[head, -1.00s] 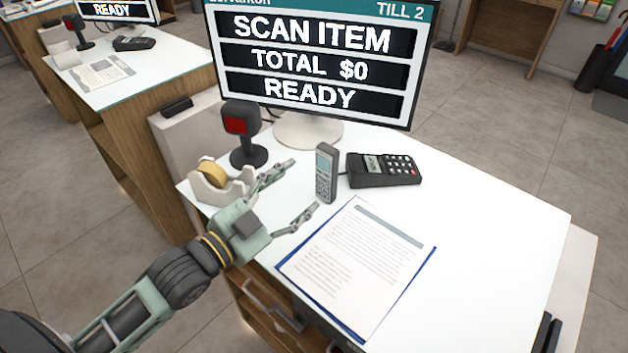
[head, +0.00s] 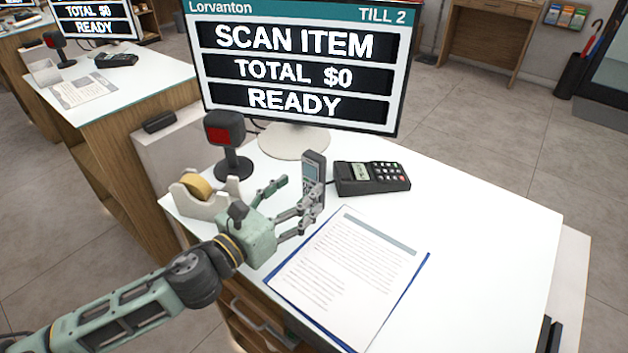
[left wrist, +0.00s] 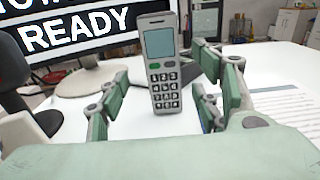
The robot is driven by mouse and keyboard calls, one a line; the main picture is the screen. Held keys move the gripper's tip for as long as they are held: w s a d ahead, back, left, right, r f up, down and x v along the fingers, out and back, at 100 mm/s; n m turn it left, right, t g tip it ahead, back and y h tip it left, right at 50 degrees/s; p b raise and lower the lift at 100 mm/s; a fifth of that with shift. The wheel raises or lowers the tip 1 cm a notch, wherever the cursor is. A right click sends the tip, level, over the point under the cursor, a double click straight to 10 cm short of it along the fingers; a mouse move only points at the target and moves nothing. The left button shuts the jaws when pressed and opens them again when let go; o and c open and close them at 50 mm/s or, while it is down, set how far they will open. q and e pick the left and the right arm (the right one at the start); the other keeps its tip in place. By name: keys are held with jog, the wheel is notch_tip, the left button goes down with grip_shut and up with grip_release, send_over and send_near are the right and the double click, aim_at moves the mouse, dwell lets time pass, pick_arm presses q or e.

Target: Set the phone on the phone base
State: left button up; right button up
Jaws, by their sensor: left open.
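The phone (head: 314,168) is a grey handset with a pale screen and dark keys. It stands upright on the white counter and shows its front in the left wrist view (left wrist: 160,45). My left gripper (head: 299,190) is open, with its fingers pointing at the phone. In the left wrist view the phone appears between the spread fingers (left wrist: 163,98), and I see no clear grip on it. A black keypad unit (head: 372,179) with a small display lies just right of the phone; I cannot tell whether it is the phone base. My right gripper is not in view.
A till screen (head: 300,70) stands behind the phone. A red-faced scanner (head: 224,135) and a tape dispenser (head: 196,200) stand left of it. A clipboard with paper (head: 350,270) lies in front. The counter's right side (head: 480,230) is clear.

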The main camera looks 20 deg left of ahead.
aim_at(310, 181)
pick_arm(q)
jog(key=x, duration=0.2)
jog(key=p+x, duration=0.2)
jog(key=x, duration=0.1)
jog(key=shift+w+d+r, duration=0.2)
jog(key=shift+d+r, duration=0.1)
jog(key=shift+r, duration=0.1)
jog(key=shift+w+f, duration=0.1)
jog(key=shift+w, duration=0.05)
jog(key=shift+c, duration=0.8)
jog(key=c, duration=1.3)
